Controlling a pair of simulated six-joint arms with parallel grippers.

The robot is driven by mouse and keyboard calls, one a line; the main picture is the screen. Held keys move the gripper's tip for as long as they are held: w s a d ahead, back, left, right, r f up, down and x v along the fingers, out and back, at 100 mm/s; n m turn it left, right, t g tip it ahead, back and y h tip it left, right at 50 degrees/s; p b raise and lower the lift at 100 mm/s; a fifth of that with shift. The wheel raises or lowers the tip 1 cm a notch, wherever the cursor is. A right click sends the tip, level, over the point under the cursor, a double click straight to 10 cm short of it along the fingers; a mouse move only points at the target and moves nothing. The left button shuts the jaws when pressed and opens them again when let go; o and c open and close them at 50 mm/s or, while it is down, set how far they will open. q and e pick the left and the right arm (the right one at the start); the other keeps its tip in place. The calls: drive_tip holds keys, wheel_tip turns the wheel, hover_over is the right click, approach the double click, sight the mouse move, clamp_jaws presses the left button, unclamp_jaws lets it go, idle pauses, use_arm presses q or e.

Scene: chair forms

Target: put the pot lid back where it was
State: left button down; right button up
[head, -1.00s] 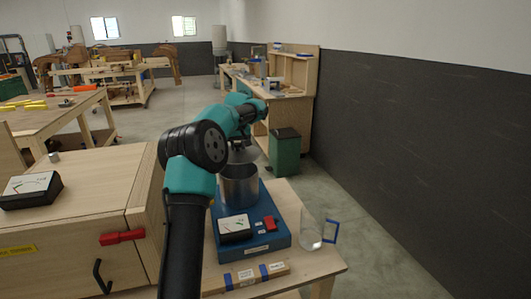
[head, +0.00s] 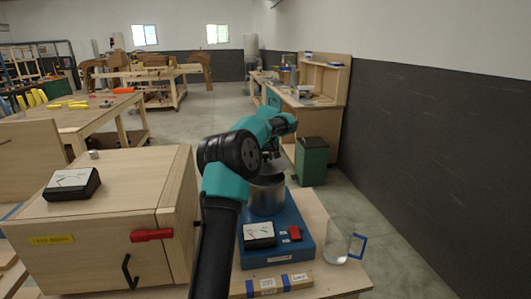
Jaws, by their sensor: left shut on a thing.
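A metal pot (head: 267,198) stands on a blue hot-plate-like base (head: 279,247) on a small wooden table. The grey pot lid (head: 275,167) is just above the pot's mouth, slightly to the right of its centre. My left gripper (head: 271,153) is shut on the lid from above; my own arm hides much of the grip. I cannot tell whether the lid's edge touches the pot rim. My right gripper is not in view.
A clear jug (head: 338,242) with a blue handle stands right of the base. A wooden cabinet (head: 95,225) with a red handle and a meter (head: 72,184) on top is at left. A labelled wooden block (head: 279,284) lies in front of the base. A green bin (head: 311,163) stands behind.

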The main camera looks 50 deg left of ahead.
sight(266, 162)
use_arm(q)
drive_tip(key=shift+f, duration=2.2)
drive_tip(key=shift+f, duration=0.55)
drive_tip(key=c, duration=0.7)
unclamp_jaws()
drive_tip(key=v, duration=1.7)
drive_tip(key=shift+s+d+r, duration=0.1)
drive_tip(key=shift+r, duration=0.05)
